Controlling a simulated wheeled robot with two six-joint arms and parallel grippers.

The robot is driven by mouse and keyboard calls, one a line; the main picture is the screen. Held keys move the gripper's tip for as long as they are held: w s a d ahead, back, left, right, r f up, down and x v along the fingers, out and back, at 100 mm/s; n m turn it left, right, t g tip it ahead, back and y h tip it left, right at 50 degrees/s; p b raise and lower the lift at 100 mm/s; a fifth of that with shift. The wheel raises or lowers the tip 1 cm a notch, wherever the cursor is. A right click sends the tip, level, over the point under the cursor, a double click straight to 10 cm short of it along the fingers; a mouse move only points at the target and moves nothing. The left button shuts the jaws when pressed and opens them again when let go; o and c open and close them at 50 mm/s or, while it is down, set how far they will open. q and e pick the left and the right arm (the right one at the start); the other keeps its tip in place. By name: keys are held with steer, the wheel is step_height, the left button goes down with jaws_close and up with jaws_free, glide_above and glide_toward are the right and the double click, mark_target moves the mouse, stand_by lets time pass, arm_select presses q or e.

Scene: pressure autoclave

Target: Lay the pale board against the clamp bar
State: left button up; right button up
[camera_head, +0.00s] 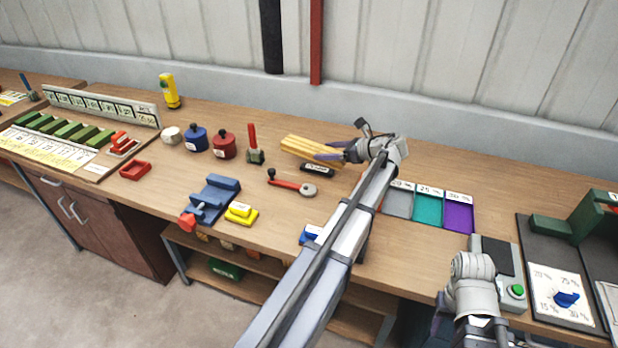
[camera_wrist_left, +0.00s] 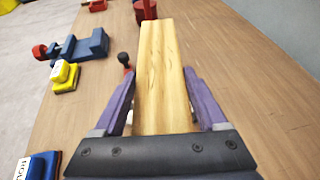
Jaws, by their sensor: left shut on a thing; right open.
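The pale board (camera_head: 308,148) is a long yellowish wooden piece, held above the bench at its back middle. My left gripper (camera_head: 338,154) is shut on one end of it; the board's free end points left. In the left wrist view the board (camera_wrist_left: 163,70) runs straight out between the two purple fingers (camera_wrist_left: 161,85). A blue clamp (camera_head: 214,198) with raised blocks and a red knob stands on the bench, front left of the board, and shows in the left wrist view (camera_wrist_left: 85,47). I cannot tell which part is the clamp bar.
A yellow block (camera_head: 241,213) sits beside the clamp. A red-handled tool (camera_head: 290,186) and a black labelled piece (camera_head: 317,170) lie near the board. Blue (camera_head: 195,140) and red (camera_head: 223,145) pots stand behind. Coloured trays (camera_head: 428,208) lie right of my left arm.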

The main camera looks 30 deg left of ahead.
mark_target(326, 183)
arm_select(q)
steer(key=shift+w+r+n+g, duration=0.1)
steer(key=shift+w+n+g, duration=0.25)
steer(key=shift+n+g, duration=0.6)
steer(key=shift+s+a+g, duration=0.1)
steer(key=shift+s+g, duration=0.15)
step_height(326, 183, down, 10)
steer(key=b, duration=1)
steer(key=shift+f, duration=0.25)
steer(key=o, duration=1.5)
steer(key=shift+r, duration=0.1)
steer(key=shift+r, duration=0.1)
